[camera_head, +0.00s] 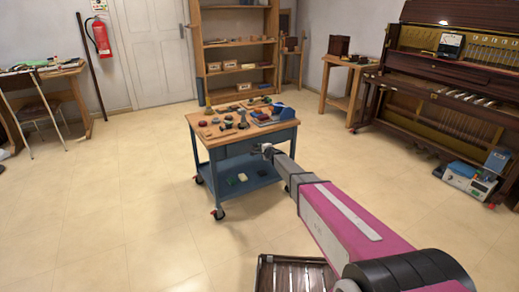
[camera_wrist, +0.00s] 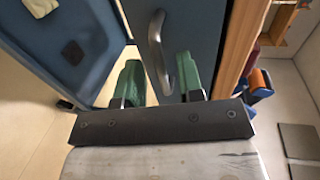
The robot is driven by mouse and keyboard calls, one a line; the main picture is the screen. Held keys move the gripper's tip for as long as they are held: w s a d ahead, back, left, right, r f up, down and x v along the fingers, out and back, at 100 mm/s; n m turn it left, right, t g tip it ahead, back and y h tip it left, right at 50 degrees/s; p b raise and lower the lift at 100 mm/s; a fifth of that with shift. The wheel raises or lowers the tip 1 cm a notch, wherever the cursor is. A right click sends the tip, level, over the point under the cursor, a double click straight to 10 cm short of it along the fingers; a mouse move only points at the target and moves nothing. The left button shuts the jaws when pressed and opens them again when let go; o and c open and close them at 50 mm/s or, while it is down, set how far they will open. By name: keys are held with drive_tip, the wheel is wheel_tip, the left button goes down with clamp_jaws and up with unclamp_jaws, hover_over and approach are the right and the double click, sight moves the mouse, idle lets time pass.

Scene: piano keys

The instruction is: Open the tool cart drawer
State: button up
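The tool cart (camera_head: 205,150) is blue with a wooden top and stands on casters in the middle of the head view. In the wrist view, its blue drawer front (camera_wrist: 200,28) carries a curved metal handle (camera_wrist: 156,45). The drawer looks shut. My gripper (camera_wrist: 160,80) has two green fingers spread apart, with the near end of the handle between them in the picture. I cannot tell whether either finger touches the handle. In the head view my gripper (camera_head: 267,150) is at the cart's front, just below the top, and its fingers are too small to make out.
Small parts and tools lie on the cart top, with a few items on its lower shelf (camera_head: 250,172). A dark slatted crate (camera_head: 290,275) is on the floor nearby. A piano (camera_head: 440,90) stands at the right. The floor around the cart is mostly clear.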

drive_tip(key=shift+x, duration=1.05)
clamp_jaws()
drive_tip(key=f+v, duration=0.3)
drive_tip(key=v, duration=1.2)
drive_tip(key=s+f+v, duration=0.1)
drive_tip(key=f+v, duration=0.2)
drive_tip(key=v, duration=1.1)
drive_tip(key=shift+s+d, duration=0.35)
drive_tip(key=shift+d, duration=0.2)
unclamp_jaws()
